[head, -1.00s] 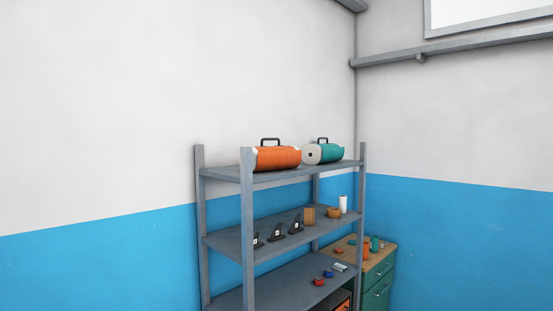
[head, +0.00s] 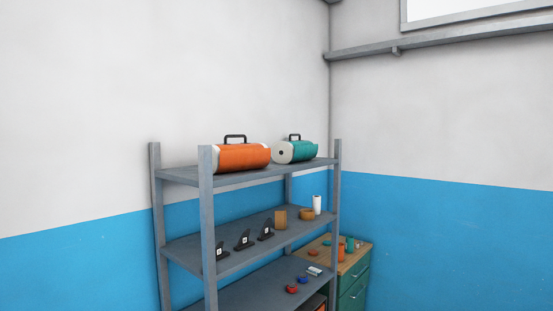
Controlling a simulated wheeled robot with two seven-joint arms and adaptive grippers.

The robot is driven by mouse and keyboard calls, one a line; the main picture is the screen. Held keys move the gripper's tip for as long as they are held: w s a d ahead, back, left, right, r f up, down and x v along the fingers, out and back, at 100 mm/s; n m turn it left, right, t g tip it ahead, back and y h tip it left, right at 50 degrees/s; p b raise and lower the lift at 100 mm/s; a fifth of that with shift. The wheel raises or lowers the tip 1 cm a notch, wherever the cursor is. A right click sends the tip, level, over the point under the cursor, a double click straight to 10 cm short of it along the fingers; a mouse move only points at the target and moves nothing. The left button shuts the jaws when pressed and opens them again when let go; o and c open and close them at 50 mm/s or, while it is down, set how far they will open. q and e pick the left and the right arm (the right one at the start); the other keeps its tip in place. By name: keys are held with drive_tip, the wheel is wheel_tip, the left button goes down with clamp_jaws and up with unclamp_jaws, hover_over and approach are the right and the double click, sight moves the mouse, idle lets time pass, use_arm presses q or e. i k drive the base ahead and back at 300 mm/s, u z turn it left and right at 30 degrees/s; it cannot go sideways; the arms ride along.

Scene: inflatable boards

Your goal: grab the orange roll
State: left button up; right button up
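The orange roll (head: 242,158) lies on its side on the top shelf of a grey rack, with a black handle (head: 235,138) on its upper side. A front post of the rack hides part of its left end. A teal roll (head: 300,151) with a white end and a black handle lies to its right on the same shelf. Neither of my grippers shows in the head view, and nothing is touching the orange roll.
The grey rack (head: 207,235) has lower shelves with black fin-like pieces (head: 243,240), brown blocks and a white cylinder (head: 317,205). A green cabinet (head: 355,283) with small items on its wooden top stands to the right. A blue and white wall is behind.

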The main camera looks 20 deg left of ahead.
sight(226, 157)
drive_tip(key=z, duration=0.05)
drive_tip(key=i, duration=2.55)
drive_tip(key=u, duration=0.05)
